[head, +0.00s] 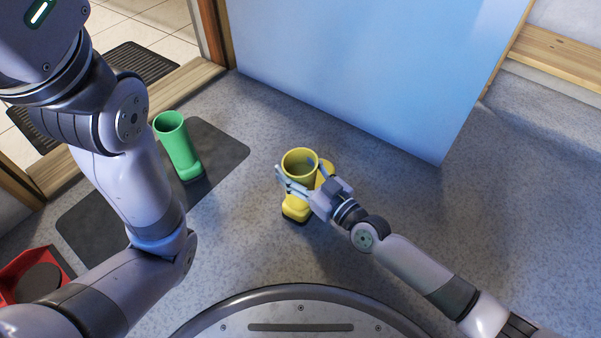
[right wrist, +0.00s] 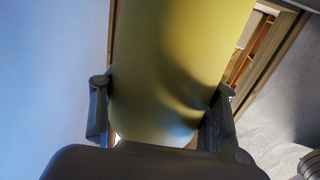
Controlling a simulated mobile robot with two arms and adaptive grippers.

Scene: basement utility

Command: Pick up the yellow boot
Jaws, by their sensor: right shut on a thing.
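The yellow boot (head: 299,162) is upright on the grey floor in the middle of the head view, its open top facing up and its toe toward me. My right gripper (head: 304,177) reaches in from the right and is shut on the boot's shaft, one finger on each side. In the right wrist view the yellow shaft (right wrist: 175,70) fills the space between the two fingers (right wrist: 160,110). A further bit of yellow shows just right of the shaft, partly hidden by the gripper; I cannot tell whether it is a second boot. My left gripper is out of view.
A green boot (head: 178,146) stands on a dark mat (head: 221,150) to the left. A red container (head: 42,262) is at the lower left. A light blue panel (head: 360,70) stands behind the yellow boot. A doorway with tiles is at the upper left.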

